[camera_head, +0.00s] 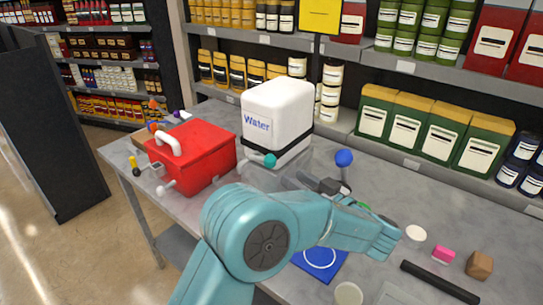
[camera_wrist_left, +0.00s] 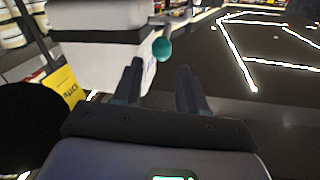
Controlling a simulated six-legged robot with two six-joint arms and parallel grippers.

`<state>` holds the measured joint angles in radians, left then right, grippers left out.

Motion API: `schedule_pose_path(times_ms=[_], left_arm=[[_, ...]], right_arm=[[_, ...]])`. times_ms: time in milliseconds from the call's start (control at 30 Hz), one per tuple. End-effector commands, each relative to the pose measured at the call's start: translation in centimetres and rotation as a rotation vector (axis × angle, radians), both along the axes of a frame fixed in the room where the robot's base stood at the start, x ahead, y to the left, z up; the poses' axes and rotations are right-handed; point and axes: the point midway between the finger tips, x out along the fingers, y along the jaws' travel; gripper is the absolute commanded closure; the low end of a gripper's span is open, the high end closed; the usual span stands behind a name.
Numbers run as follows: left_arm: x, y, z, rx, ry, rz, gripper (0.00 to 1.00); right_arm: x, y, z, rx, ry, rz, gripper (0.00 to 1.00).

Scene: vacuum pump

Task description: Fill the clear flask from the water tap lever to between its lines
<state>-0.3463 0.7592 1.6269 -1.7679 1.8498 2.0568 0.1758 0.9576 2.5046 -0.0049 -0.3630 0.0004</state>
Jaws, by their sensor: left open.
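The white water tank (camera_head: 275,112) with a blue "Water" label stands at the back of the grey bench. Its teal tap knob (camera_head: 270,160) sticks out low at the front; in the left wrist view the knob (camera_wrist_left: 161,48) shows beyond my fingertips. My left gripper (camera_head: 316,184) is open and empty, in front of the tank and to the right of the knob; its two dark fingers (camera_wrist_left: 158,78) are apart in the wrist view. A faint clear shape shows behind the gripper; I cannot tell whether it is the flask. My right gripper is not in view.
A red box (camera_head: 195,152) with white handles stands left of the tank. A blue ball knob (camera_head: 344,158) rises right of the gripper. My left arm partly covers a blue mat (camera_head: 322,264). A pink block (camera_head: 443,254), brown block (camera_head: 479,264) and black bar (camera_head: 440,283) lie at right.

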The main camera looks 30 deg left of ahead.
Motion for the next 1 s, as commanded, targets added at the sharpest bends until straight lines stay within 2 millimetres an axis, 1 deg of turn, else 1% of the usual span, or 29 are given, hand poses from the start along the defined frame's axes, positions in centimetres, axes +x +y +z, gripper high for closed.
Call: schedule_pose_path(times_ms=[33, 200, 300, 400, 500, 600, 833, 867, 900, 967, 1000], left_arm=[[0.3, 1.4, 0.5, 0.001, 0.002, 0.005, 0.58], [1.4, 5.2, 0.5, 0.0, 0.001, 0.005, 0.58], [2.0, 7.1, 0.4, 0.0, 0.001, 0.004, 0.58], [2.5, 8.4, 0.3, 0.0, 0.0, 0.003, 0.58], [2.8, 9.3, 0.2, 0.0, -0.001, 0.002, 0.58], [3.0, 9.7, 0.1, 0.0, 0.0, 0.001, 0.58], [3.1, 9.7, 0.0, 0.0, 0.0, 0.0, 0.58], [3.1, 9.7, 0.0, 0.0, 0.0, 0.0, 0.62], [3.1, 9.7, 0.0, 0.0, 0.0, 0.0, 0.75], [3.1, 9.7, 0.0, 0.0, 0.0, -0.001, 0.94], [3.1, 9.7, 0.0, 0.0, 0.0, -0.001, 1.0]], right_arm=[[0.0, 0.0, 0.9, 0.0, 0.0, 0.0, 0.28], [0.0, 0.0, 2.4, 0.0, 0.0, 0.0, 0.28], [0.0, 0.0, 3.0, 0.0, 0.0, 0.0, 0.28], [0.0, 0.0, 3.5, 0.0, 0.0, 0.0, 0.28], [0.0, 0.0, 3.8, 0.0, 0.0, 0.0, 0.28], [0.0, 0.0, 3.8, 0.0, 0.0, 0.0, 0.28], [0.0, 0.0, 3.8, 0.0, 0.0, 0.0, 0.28], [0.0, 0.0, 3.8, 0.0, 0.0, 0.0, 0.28], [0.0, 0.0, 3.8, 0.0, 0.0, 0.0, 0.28], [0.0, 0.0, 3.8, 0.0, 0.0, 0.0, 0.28], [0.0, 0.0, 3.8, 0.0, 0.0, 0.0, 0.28]])
